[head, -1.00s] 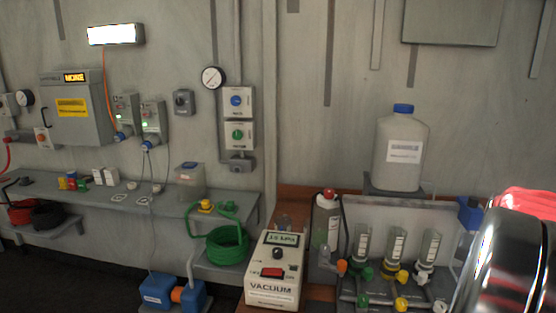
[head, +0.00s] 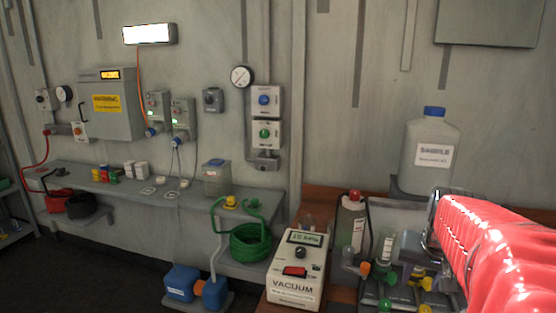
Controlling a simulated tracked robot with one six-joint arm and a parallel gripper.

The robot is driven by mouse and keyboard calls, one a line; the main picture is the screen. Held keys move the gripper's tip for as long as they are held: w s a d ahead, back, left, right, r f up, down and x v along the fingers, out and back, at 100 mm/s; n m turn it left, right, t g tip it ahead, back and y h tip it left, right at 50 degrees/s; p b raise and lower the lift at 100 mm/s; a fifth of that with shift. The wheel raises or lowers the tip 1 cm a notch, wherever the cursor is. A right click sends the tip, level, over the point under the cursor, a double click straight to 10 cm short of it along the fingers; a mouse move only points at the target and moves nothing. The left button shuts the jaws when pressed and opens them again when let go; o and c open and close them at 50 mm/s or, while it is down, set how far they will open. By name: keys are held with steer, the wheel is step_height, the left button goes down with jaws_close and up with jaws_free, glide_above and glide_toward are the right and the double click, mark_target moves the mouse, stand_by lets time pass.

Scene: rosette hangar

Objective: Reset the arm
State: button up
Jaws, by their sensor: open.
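A red, shiny link of my arm, with a grey metal end, reaches in from the right edge of the head view. My gripper itself does not show. The arm link stands in front of the filter rack (head: 385,215) and hides its right side. It also overlaps the lower right of the picture near the white sample jug (head: 432,152) with a blue cap.
A white vacuum box (head: 297,270) stands on the brown bench, left of a red-capped bottle (head: 350,225). A grey shelf (head: 130,192) with a green hose coil (head: 250,243) runs along the wall. A blue pump (head: 182,283) sits below.

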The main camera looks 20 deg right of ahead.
steer(key=s+a+n+y, duration=0.1)
steer(key=s+a+n, duration=0.1)
steer(key=a, duration=0.8)
steer(key=s+a+n+t+y, duration=0.1)
steer(key=a+n, duration=0.3)
steer(key=a, duration=0.7)
steer(key=s+a+f+n+t+y, duration=0.1)
steer(key=s+a+n, duration=0.1)
steer(key=a, duration=0.8)
steer(key=shift+s+a+n, duration=0.2)
steer(key=shift+s+n, duration=0.1)
steer(key=shift+n, duration=0.1)
steer(key=shift+c, duration=1.2)
steer(key=shift+d, duration=0.1)
